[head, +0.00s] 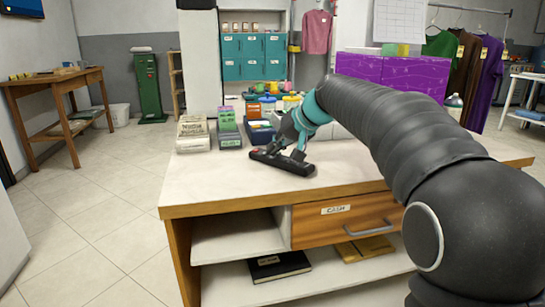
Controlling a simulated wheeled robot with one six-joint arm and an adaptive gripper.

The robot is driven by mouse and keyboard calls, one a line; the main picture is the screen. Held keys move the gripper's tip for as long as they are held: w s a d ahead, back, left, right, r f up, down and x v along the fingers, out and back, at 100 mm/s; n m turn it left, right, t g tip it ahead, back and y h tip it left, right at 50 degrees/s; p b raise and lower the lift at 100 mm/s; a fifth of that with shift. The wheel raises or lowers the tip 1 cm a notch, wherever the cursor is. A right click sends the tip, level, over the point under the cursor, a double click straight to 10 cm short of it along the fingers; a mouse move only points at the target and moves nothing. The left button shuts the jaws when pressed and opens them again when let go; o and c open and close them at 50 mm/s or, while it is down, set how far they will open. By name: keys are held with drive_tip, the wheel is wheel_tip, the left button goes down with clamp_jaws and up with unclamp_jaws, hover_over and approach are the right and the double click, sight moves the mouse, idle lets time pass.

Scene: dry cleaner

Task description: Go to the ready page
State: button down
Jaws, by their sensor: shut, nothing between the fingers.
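A black, elongated device like a remote control (267,157) lies on the counter top, with a small reddish spot near its left end. My gripper (286,150) is shut and empty, pointing down at the device from above. Whether the fingertips touch it cannot be told, and the fingers partly cover it. A dark blue wall screen (21,8) shows only its lower part at the top left corner; no page can be read on it.
The wooden-edged counter (225,177) has a cash drawer (345,220). Stacked boxes (194,133), a blue bin (260,133) and purple boxes (395,73) stand along its back. My arm covers the right part. The floor (85,195) at left is clear.

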sight(275, 156)
idle(0.3)
drive_tip(key=shift+r+p, duration=0.65)
drive_tip(key=shift+r, duration=0.1)
drive_tip(key=shift+r, duration=0.1)
wheel_tip(275, 156, up, 5)
drive_tip(key=p, duration=0.4)
idle(0.4)
